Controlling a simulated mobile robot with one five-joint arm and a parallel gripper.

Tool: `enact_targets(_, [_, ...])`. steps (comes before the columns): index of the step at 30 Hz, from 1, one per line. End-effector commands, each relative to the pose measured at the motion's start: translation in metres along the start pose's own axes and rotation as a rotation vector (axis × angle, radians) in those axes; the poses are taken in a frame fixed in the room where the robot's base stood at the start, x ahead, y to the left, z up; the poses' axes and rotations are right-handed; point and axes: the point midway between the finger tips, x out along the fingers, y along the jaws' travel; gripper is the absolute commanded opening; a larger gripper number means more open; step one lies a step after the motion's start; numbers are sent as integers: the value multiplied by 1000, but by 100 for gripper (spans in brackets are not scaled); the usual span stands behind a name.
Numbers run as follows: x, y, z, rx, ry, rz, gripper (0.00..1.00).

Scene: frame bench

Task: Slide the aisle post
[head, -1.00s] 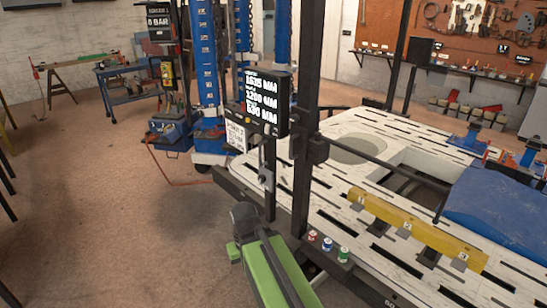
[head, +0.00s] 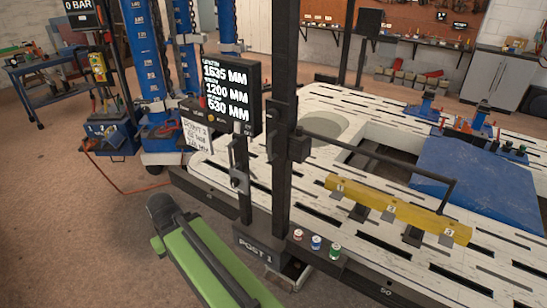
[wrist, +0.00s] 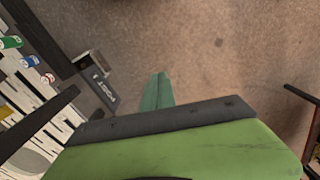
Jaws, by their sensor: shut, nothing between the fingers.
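The aisle post is a dark upright (head: 284,120) with a base block marked POST 1 (head: 256,246), standing at the near edge of the slotted white bench. A horizontal bar reaches right from its collar. In the head view my green arm is left of the base; the fingertips are not clear.
A yellow numbered bar (head: 400,212) and a blue pad (head: 480,180) lie on the bench. Blue columns (head: 145,65) stand behind left. The brown floor (head: 75,240) at left is open.

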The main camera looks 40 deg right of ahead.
Motion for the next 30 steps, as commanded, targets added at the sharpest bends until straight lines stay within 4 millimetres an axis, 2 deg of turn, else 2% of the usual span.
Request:
enact_targets(11, [3,1,-1,7,1,-9,0])
enact_targets(13, [12,8,-5,38,6,-53,0])
enact_targets(17, [42,46,-25,192,52,-265,0])
enact_targets(20, [56,94,-48,361,146,-505,0])
enact_targets(23, [52,160,-66,527,287,-745,0])
enact_targets(24, [47,192,-70,591,356,-836,0])
enact_targets(26, [36,245,-70,681,471,-967,0])
enact_targets(27, [26,282,-65,736,555,-1049,0])
enact_targets(29, [11,338,-51,806,682,-1159,0])
enact_targets(30, [0,373,-38,845,766,-1223,0])
